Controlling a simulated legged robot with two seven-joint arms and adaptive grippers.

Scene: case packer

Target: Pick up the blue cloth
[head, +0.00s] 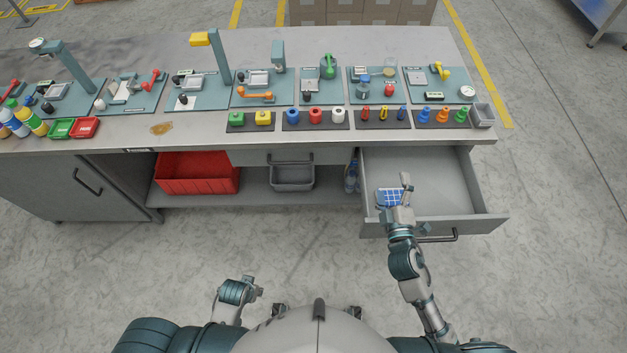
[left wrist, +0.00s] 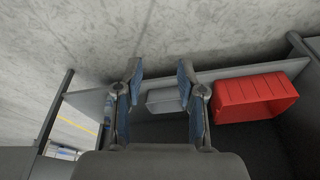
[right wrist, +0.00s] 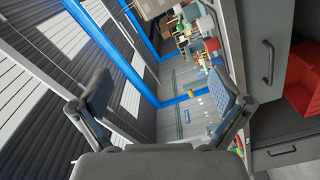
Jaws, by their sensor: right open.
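The blue cloth (head: 384,198), with a white check pattern, lies in the left part of the open drawer (head: 455,205) in the head view. My right gripper (head: 405,188) is over the drawer, just right of the cloth, and covers part of it. Whether it touches the cloth cannot be told. In the right wrist view its fingers (right wrist: 160,95) are spread wide with nothing between them, and the cloth does not show. My left gripper (head: 255,291) is low, well in front of the bench. In the left wrist view its fingers (left wrist: 160,80) are apart and empty.
The bench top (head: 330,48) above carries several fixtures and trays of small coloured parts. A red bin (head: 197,187) and a grey bin (head: 292,184) sit on the shelf below. Bottles (head: 351,178) stand left of the drawer. The drawer's right side is empty.

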